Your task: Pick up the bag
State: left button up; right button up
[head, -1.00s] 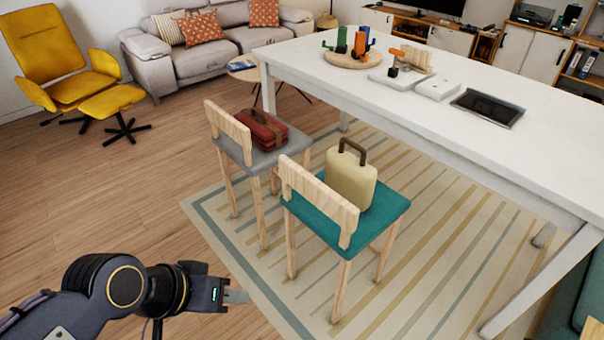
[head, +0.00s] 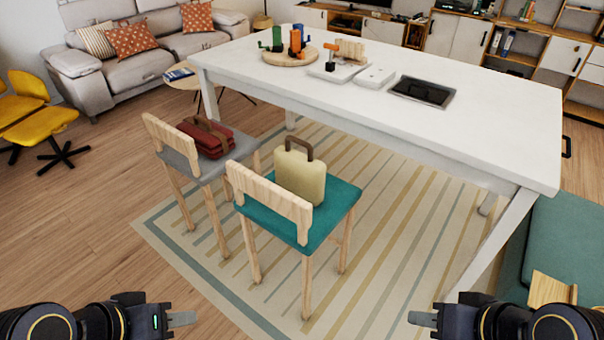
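A cream bag (head: 300,177) with a dark brown top handle stands upright on the teal seat (head: 329,216) of the nearer chair. A red bag (head: 206,138) with a brown handle lies on the grey seat (head: 178,159) of the other chair. Which one the task means is not shown. My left gripper (head: 183,320) is low at the left, in front of the chairs and well apart from both bags. My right gripper (head: 421,319) is low at the right, also away from them. I see each gripper's fingers edge-on, so their opening is hidden. Nothing shows held.
Wooden chair backs (head: 270,200) stand between me and the bags. A long white table (head: 480,135) is behind the chairs, with toys and a tray on it. A teal bench (head: 565,250) is at the right. The striped rug (head: 395,290) in front is clear.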

aim_at(303, 175)
jog(key=i+l+u, duration=0.15)
jog(key=u, duration=1.3)
jog(key=l+u, duration=0.4)
jog(key=l, duration=0.25)
jog(key=l+u, duration=0.45)
jog(key=l, duration=1.2)
jog(key=k+u, duration=0.05)
